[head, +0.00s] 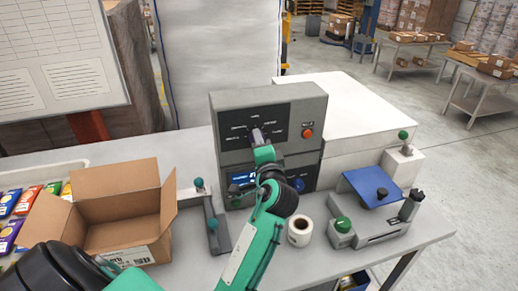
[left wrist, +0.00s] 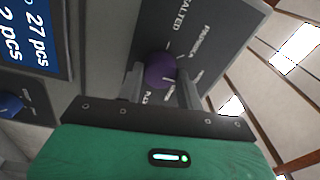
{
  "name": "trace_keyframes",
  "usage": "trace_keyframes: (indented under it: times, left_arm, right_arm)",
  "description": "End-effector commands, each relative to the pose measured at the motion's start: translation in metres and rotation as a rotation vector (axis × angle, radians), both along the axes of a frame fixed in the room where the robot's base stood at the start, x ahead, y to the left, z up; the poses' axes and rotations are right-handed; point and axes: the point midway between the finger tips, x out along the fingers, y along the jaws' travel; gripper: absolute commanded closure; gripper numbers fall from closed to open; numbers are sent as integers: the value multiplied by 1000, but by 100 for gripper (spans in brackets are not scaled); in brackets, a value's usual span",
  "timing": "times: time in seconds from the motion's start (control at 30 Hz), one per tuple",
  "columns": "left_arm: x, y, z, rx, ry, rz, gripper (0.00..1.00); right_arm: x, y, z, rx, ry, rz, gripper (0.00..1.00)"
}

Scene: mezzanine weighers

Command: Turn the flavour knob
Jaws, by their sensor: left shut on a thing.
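The flavour knob (left wrist: 161,69) is round and purple with a pale pointer line, in the left wrist view. It sits on a dark panel (left wrist: 208,22) with printed flavour labels; SALTED and PAPRIKA are readable. My left gripper (left wrist: 160,82) has one finger on each side of the knob and is shut on it. In the head view my left gripper (head: 258,134) reaches the upper panel of the grey weigher unit (head: 227,107) and hides most of the knob. My right gripper is in neither view.
The unit also has a red button (head: 307,132), a lit display (head: 242,178) and a blue knob (head: 298,185). An open cardboard box (head: 125,212), a label roll (head: 299,231) and a blue-topped device (head: 370,187) stand on the bench nearby.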

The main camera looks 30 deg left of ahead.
Motion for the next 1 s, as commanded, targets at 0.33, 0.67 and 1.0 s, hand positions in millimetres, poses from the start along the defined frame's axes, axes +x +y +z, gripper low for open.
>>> trace_keyframes:
  times: [0.33, 0.67, 1.0]
  left_arm:
    - [0, 0, 0, -16, -18, 1, 86]
    - [0, 0, 0, -16, -17, 1, 42]
    - [1, 1, 0, -15, -17, 0, 42]
  right_arm:
    - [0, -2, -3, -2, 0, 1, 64]
    - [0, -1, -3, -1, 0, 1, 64]
    - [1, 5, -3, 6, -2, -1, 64]
